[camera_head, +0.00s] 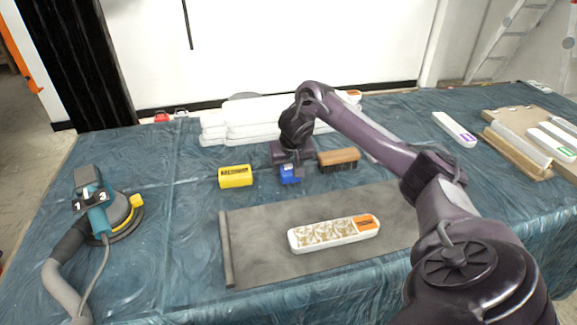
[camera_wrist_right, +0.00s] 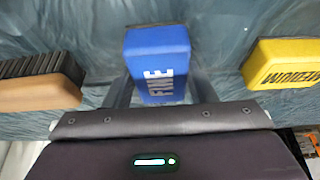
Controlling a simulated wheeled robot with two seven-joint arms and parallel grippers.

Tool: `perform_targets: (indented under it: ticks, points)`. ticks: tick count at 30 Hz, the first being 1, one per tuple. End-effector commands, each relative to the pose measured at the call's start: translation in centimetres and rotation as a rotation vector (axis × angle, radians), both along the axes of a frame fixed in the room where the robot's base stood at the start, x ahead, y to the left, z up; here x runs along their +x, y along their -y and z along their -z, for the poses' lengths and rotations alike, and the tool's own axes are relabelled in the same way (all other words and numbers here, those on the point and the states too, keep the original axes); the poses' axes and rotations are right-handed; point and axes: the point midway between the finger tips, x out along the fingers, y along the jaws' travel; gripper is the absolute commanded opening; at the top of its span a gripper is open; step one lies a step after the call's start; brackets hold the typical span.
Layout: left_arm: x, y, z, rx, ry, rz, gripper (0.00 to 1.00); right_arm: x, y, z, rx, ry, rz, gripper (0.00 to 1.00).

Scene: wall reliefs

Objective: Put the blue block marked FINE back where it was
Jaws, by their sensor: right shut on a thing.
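The blue block (camera_head: 290,175) is between the jaws of my right gripper (camera_head: 291,168), low over the blue-covered table or on it; I cannot tell which. In the right wrist view the blue block (camera_wrist_right: 157,62) shows its white FINE marking, with the fingers of my right gripper (camera_wrist_right: 160,92) on either side, shut on it. The yellow block (camera_head: 235,177) marked MEDIUM lies to its left in the head view, and a brown brush (camera_head: 338,159) to its right. Both stand apart from the blue block. My left gripper is not in view.
A grey mat (camera_head: 265,265) in front bears a white relief panel (camera_head: 333,234) with an orange end. White stacked slabs (camera_head: 240,122) lie behind. A sander (camera_head: 100,215) with its hose is at the left. A board with white pieces (camera_head: 520,140) is at the right.

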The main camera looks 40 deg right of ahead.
Motion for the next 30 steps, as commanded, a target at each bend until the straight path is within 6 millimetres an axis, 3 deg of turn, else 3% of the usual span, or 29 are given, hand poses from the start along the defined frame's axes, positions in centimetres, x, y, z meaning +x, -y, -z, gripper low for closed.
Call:
perform_targets:
  ticks: [3,4,9,19,21,24,28,30]
  points:
    - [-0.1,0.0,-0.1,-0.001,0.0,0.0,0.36,0.0,0.0,0.3,0.001,-0.001,0.001,0.29]
    - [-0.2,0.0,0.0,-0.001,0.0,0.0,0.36,0.0,0.0,0.3,0.0,0.0,0.001,0.53]
    - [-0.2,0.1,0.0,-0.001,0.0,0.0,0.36,0.0,0.0,0.3,0.0,0.0,0.0,0.72]
    - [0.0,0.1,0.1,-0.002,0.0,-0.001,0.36,0.0,0.0,-0.2,-0.001,0.002,-0.001,0.72]
    - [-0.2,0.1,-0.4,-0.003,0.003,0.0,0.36,-0.2,-0.1,-1.1,-0.002,0.002,-0.001,0.72]
    - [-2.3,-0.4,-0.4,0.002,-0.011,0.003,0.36,-0.8,-0.4,-2.9,-0.003,0.003,-0.001,0.72]
    - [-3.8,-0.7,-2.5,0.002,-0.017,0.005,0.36,-1.8,-0.8,-5.9,-0.005,0.001,-0.002,0.72]
    - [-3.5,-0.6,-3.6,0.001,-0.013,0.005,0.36,-2.3,-1.1,-7.3,-0.005,0.002,-0.002,0.72]
